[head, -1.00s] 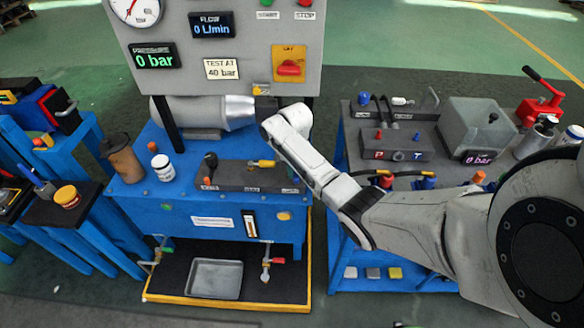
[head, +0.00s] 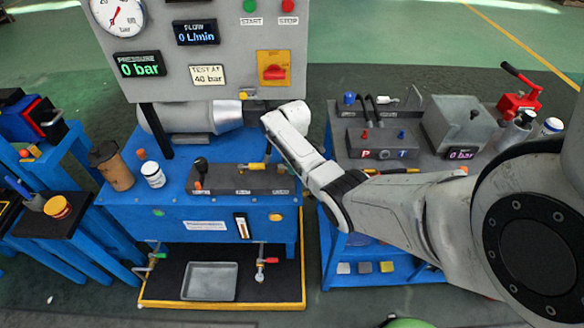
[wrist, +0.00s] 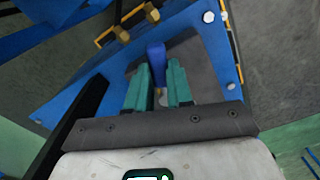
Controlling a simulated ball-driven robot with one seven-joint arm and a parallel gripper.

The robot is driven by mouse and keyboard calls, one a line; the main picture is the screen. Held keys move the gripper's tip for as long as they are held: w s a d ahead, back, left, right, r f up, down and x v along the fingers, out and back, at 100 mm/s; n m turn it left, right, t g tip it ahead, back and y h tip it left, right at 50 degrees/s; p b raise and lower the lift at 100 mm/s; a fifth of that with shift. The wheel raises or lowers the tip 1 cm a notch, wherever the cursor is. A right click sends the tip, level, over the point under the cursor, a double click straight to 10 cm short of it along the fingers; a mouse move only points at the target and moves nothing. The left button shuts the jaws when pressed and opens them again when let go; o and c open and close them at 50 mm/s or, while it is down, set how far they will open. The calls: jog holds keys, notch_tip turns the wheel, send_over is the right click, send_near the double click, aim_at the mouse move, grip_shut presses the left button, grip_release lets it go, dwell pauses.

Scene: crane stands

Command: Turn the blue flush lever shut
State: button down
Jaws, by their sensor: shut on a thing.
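The blue flush lever (wrist: 156,56) shows in the wrist view as a blue handle between the green fingers of my gripper (wrist: 159,76). My gripper is shut on it, with one finger on each side. The lever sits over a dark grey block (wrist: 191,60) on a blue surface. Its lower part is partly hidden between the fingers. In the head view I cannot make out the lever or my fingers; my own arm crosses in front of the gap between the two benches.
A blue test bench (head: 120,213) carries a grey manifold (head: 232,181) with a yellow lever (head: 252,167). A gauge panel (head: 230,60) reading 0 bar stands above it. A second blue bench (head: 333,255) lies right. Brass fittings (wrist: 122,34) show near the lever. Green floor lies behind.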

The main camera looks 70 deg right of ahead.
jog(key=shift+w+d+n+b, duration=0.15)
jog(key=shift+d+n, duration=0.3)
jog(key=shift+n, duration=0.6)
jog(key=shift+w+d+n+b, duration=0.1)
jog(key=shift+d+n+b, duration=0.25)
jog(key=shift+n, duration=0.7)
jog(key=shift+d, duration=0.1)
jog(key=c, duration=1)
grip_release()
notch_tip(320, 180, up, 11)
jog(key=shift+p, duration=0.45)
jog(key=shift+f, duration=0.1)
